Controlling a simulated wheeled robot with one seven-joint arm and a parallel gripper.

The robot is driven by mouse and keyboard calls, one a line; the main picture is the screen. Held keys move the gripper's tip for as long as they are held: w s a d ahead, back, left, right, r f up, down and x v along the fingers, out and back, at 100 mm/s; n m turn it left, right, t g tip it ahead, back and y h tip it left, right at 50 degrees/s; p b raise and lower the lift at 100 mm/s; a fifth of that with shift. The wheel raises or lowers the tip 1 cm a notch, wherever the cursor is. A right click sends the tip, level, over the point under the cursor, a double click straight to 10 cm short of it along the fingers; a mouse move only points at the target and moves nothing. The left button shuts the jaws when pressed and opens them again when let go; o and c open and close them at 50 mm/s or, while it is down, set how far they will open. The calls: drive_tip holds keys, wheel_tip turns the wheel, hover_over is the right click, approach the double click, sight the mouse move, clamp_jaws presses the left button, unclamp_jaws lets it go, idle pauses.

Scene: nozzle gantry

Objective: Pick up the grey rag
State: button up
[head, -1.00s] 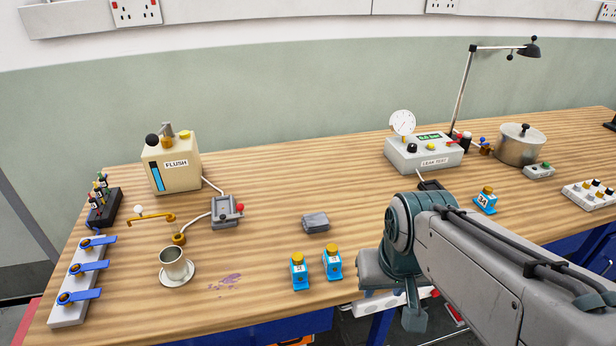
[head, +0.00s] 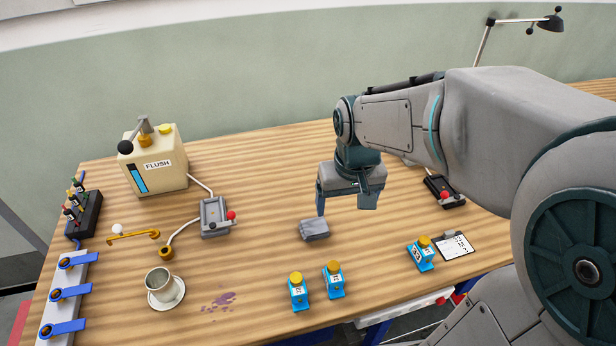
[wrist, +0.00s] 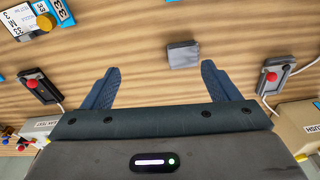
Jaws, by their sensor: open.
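The grey rag (head: 314,230) is a small folded block lying on the wooden bench, near the middle of the head view. It also shows in the wrist view (wrist: 183,54), ahead of and between my two fingers, nearer the right one. My gripper (head: 346,204) is above the bench, just behind and to the right of the rag in the head view. In the wrist view my gripper (wrist: 158,80) has its fingers spread wide with nothing between them. The rag is not touched by either finger.
Two blue bottles with yellow caps (head: 297,291) (head: 333,280) stand in front of the rag. A grey device with a red knob (head: 215,217) is to its left. A cup on a saucer (head: 164,286) and a purple stain (head: 218,301) lie front left. Bench around the rag is clear.

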drive_tip(key=w+a+n+g+p, duration=0.1)
drive_tip(key=w+a+p, duration=0.35)
drive_tip(key=w, duration=0.25)
hover_over(314, 226)
drive_tip(key=f, duration=0.9)
drive_tip(key=shift+w+d+f, duration=0.15)
drive_tip(key=shift+d+f, duration=0.05)
drive_tip(key=shift+f, duration=0.65)
drive_tip(key=shift+a+f+p, duration=0.2)
drive_tip(key=shift+f+p, duration=0.45)
drive_tip(key=shift+f, duration=1.35)
drive_tip(key=c, duration=1.1)
